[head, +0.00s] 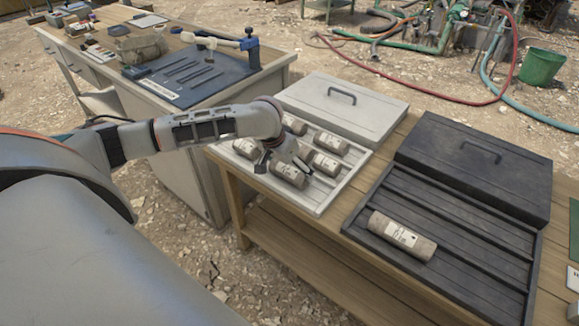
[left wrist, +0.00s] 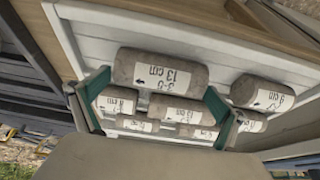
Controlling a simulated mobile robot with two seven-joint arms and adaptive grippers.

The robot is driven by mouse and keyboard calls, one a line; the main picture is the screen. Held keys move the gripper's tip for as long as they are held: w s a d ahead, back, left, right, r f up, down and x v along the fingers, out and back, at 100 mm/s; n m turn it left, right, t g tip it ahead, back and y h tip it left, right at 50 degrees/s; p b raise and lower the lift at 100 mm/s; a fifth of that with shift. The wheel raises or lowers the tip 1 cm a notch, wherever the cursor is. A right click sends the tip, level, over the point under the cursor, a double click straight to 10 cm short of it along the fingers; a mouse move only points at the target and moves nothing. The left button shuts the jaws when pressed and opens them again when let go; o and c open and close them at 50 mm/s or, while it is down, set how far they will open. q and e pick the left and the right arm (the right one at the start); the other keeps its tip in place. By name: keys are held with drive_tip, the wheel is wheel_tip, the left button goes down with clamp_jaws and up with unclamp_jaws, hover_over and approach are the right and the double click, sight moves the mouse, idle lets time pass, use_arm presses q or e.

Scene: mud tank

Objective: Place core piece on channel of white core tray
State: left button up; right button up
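My left gripper (head: 284,163) is over the white core tray (head: 330,189), its fingers spread wide. In the left wrist view the gripper (left wrist: 158,84) shows its two fingers far apart near the ends of a grey-brown core piece (left wrist: 160,75) with a white label reading 13 cm. This core piece (head: 290,174) lies along the tray in the head view, partly behind the fingers. I see no clear grip on it. Several other labelled core pieces (head: 325,164) lie in the tray. Another core piece (head: 402,235) lies in the black tray (head: 470,257). My right gripper is not in view.
Both trays rest on a wooden bench (head: 300,240), with a white lid (head: 342,105) and a black lid (head: 475,165) behind them. A desk with a dark mat (head: 190,77) and tools stands at the back left. Much of the black tray is free.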

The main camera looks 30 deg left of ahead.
use_arm(q)
drive_tip(key=shift+r, duration=0.25)
drive_tip(key=p+v, duration=0.3)
drive_tip(key=v, duration=0.8)
drive_tip(key=shift+s+r, duration=0.15)
drive_tip(key=shift+r, duration=0.2)
